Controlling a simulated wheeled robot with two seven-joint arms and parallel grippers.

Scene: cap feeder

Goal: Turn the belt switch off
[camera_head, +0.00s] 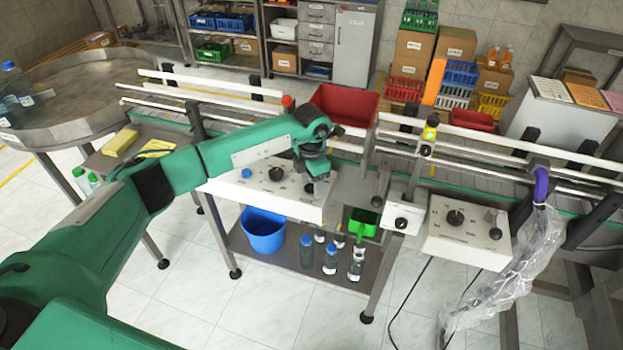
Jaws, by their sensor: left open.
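My left arm comes in from the left. Its gripper (318,183) points down over the right part of a white control box (222,187), close to its top face. The gripper is open; whether it touches anything is unclear. This box has a blue button (246,173) and a black knob (276,174); what lies right under the gripper is hidden. A second white control box (440,244) at the right has a black knob (455,217) and an upright black lever (495,232). I cannot read which control is the belt switch. My right gripper is not in view.
Conveyor rails (480,150) run behind the boxes. A red bin (345,106) stands behind my gripper. Plastic-wrapped hose (520,265) hangs at the right.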

